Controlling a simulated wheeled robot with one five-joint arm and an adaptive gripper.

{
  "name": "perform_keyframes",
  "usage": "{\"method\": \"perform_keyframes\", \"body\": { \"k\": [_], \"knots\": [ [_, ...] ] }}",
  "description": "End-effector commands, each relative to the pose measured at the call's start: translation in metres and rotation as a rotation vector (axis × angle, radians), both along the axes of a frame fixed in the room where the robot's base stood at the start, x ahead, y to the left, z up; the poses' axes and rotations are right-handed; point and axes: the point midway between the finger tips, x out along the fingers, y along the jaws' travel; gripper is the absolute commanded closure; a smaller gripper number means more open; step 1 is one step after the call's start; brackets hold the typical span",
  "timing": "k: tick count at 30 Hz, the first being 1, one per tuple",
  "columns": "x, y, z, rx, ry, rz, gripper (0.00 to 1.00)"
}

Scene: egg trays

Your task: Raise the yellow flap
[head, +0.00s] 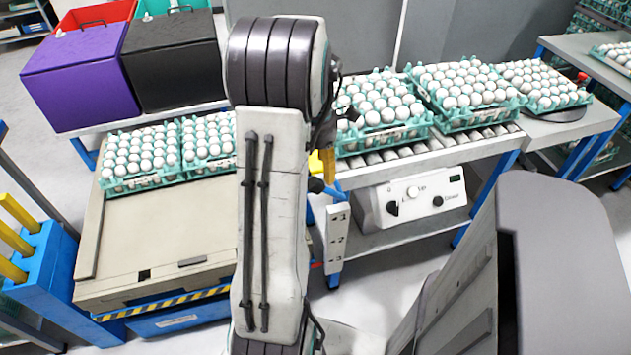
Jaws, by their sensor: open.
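A small yellow piece (315,164), which looks like the yellow flap, shows just right of my arm, above a black knob and a blue part. It sits at the top of a pale post (337,235) marked 1, 2, 3. My arm hides its left side, so I cannot tell its full shape or tilt. My gripper (332,150) is mostly hidden behind my arm; a dark and tan part of it shows close above and right of the yellow piece. I cannot tell whether they touch.
Teal trays of eggs stand on the roller conveyor (430,151) at right and on a beige-topped bench (165,235) at left. A control box (418,200) with knobs is under the conveyor. Purple (80,75) and black (172,62) bins stand behind.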

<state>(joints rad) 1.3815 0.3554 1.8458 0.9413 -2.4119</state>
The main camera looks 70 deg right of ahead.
Motion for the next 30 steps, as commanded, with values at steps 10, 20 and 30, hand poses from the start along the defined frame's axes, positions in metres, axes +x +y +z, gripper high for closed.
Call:
{"method": "perform_keyframes", "body": {
  "k": [10,20,30],
  "knots": [
    [0.000,0.000,-0.042,0.003,0.001,-0.002,0.37],
    [0.000,0.000,-0.052,-0.001,0.000,-0.003,0.37],
    [0.000,0.000,-0.052,-0.001,0.000,-0.003,0.47]
  ]
}}
